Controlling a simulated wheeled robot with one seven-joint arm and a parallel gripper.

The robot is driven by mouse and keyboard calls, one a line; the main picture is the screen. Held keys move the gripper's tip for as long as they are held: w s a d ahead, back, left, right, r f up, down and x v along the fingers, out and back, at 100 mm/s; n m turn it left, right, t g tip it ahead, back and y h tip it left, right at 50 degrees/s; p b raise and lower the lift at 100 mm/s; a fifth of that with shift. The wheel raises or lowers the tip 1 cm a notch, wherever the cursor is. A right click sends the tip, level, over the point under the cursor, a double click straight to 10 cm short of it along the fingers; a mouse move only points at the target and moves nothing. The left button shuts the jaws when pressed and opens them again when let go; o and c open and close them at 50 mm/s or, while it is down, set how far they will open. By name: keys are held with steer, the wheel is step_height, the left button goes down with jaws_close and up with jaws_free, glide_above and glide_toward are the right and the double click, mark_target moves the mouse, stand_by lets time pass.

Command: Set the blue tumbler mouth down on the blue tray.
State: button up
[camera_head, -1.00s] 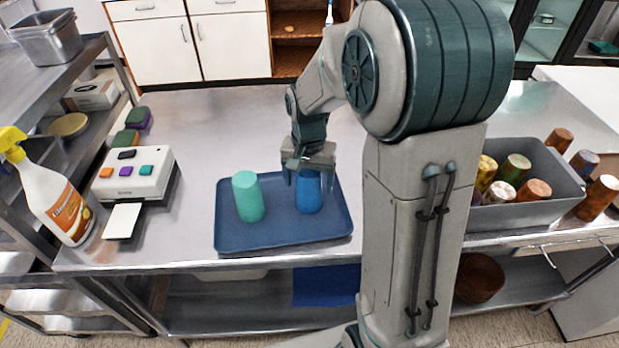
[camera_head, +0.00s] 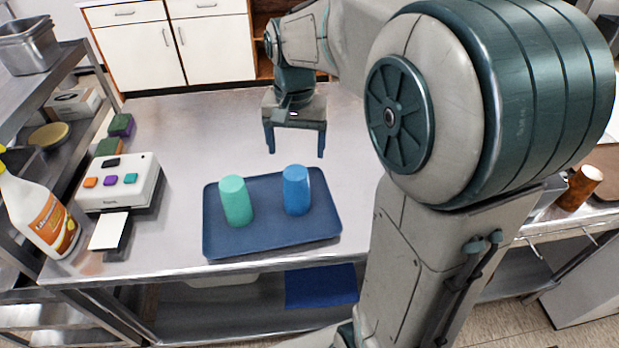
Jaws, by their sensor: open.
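The blue tumbler (camera_head: 297,191) stands upright on the right half of the blue tray (camera_head: 270,240), with its closed, flat end up, so it is mouth down. A teal tumbler (camera_head: 235,202) stands on the same tray to its left, also with a flat end up. The two tumblers are apart. My gripper (camera_head: 296,151) is open and empty, pointing down, above and behind the blue tumbler, clear of it. Nothing hides the blue tumbler.
A white device with coloured buttons (camera_head: 120,183) and a spray bottle (camera_head: 42,218) stand at the left of the steel table (camera_head: 190,135). Sponges (camera_head: 120,125) lie by the left edge. A brown cup (camera_head: 579,187) stands at the far right. The table behind the tray is clear.

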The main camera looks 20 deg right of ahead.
steer(key=s+f+n+t, duration=0.2)
steer(key=s+n, duration=0.3)
steer(key=s, duration=1)
steer(key=shift+s+f+t, duration=0.25)
steer(key=shift+f+t, duration=0.15)
steer(key=shift+f, duration=0.2)
